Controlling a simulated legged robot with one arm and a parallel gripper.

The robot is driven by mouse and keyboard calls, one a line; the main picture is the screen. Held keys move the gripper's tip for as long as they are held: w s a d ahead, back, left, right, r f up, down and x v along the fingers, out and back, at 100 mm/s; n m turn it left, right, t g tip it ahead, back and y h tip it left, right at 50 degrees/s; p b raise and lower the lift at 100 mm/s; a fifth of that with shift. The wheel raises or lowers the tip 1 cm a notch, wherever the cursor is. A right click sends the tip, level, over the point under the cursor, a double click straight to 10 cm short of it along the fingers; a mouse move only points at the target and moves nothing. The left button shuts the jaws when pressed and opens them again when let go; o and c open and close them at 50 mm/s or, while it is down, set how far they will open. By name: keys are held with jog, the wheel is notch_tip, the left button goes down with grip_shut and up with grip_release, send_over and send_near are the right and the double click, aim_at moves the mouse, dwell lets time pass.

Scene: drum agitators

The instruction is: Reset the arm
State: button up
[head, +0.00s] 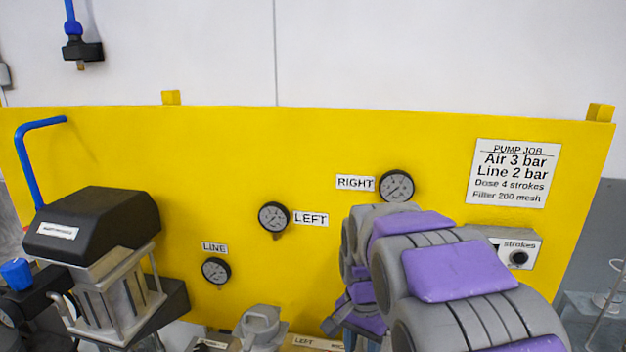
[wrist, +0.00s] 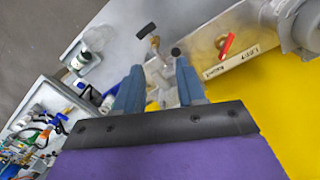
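My arm, grey with purple pads, reaches forward at the lower right of the head view. In that view my gripper is mostly hidden behind the arm's links, low in front of the yellow panel (head: 330,150). In the wrist view my gripper (wrist: 158,80) shows two blue-grey fingers standing apart, with a gap between them. Nothing is clearly held in the gap. A clear or pale fitting and a bit of yellow show beyond and between the fingers, and I cannot tell how far off they are.
The panel carries RIGHT (head: 397,186), LEFT (head: 273,217) and LINE (head: 216,271) gauges, a PUMP JOB sign (head: 506,172) and a strokes box (head: 519,255). A black-topped pump unit (head: 98,225) stands left. The wrist view shows a red handle (wrist: 227,46) and a cluttered tray (wrist: 38,125).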

jog(key=s+d+f+n+b, duration=0.1)
jog(key=s+d+f+n, duration=0.1)
jog(key=s, duration=1.2)
jog(key=s+d+f+n+g+b, duration=0.1)
jog(key=s+n, duration=0.4)
jog(key=s, duration=1)
notch_tip(320, 180, down, 2)
jog(key=shift+s+d+f+b, duration=0.2)
jog(key=shift+s+d+b, duration=0.05)
jog(key=shift+d+b, duration=0.5)
jog(key=shift+n, duration=0.3)
